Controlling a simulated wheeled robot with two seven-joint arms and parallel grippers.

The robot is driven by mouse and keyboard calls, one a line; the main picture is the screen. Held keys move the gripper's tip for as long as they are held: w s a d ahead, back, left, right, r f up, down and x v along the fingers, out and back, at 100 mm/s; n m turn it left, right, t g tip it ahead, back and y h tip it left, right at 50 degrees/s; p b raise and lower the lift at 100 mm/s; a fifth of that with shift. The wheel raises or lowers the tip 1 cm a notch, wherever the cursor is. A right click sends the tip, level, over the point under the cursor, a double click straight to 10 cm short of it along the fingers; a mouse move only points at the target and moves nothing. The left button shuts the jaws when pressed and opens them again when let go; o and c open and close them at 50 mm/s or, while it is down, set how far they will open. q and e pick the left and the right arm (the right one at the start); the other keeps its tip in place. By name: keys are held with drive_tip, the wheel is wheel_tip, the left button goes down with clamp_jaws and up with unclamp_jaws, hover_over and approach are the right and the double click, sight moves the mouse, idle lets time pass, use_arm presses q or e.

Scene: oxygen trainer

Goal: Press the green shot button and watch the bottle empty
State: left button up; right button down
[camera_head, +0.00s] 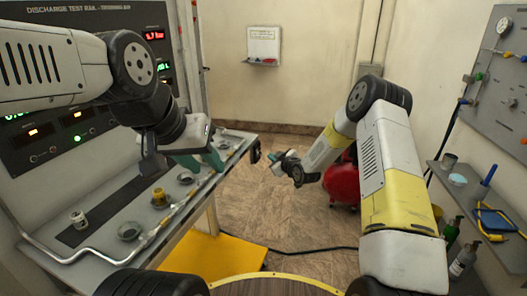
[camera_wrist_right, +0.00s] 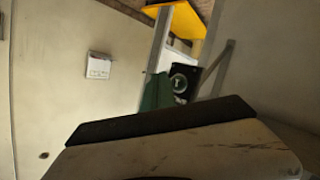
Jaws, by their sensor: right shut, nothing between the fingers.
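A small round green light or button (camera_head: 77,138) glows low on the dark discharge test panel (camera_head: 95,22) at the left; I cannot tell which it is. My left gripper (camera_head: 185,158) hangs over the bench, right of this green spot and apart from it. Its fingers are partly hidden by the wrist, and a teal part shows beside them. My right gripper (camera_head: 280,162) is shut and empty in mid-air, right of the bench.
The grey bench (camera_head: 100,255) carries a bent metal pipe (camera_head: 90,257), small dishes and a brass-coloured fitting (camera_head: 159,196). A yellow platform (camera_head: 225,255) stands below. A red tank (camera_head: 341,184) stands behind my right arm. A tool shelf (camera_head: 470,190) is at the right. Open floor lies between.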

drive_tip(key=d, duration=0.1)
drive_tip(key=s+d, duration=0.1)
drive_tip(key=d, duration=0.2)
drive_tip(key=shift+s+d, duration=0.15)
drive_tip(key=shift+s, duration=0.1)
idle(0.4)
drive_tip(key=s+d+r+m+g+h, duration=0.25)
drive_tip(key=s+d+r, duration=0.35)
drive_tip(key=r, duration=0.5)
drive_tip(key=s+d+r+m+g+h, duration=0.1)
drive_tip(key=s+d+r+m+h, duration=0.15)
drive_tip(key=s+r, duration=0.8)
drive_tip(key=s+d+r+m+g, duration=0.1)
drive_tip(key=s+r+m, duration=0.1)
drive_tip(key=s, duration=1.2)
drive_tip(key=s+d+r+m+g, duration=0.2)
drive_tip(key=s+r+m, duration=0.1)
drive_tip(key=s, duration=1.2)
drive_tip(key=shift+r+m, duration=0.3)
drive_tip(key=shift+r, duration=0.1)
idle(1.5)
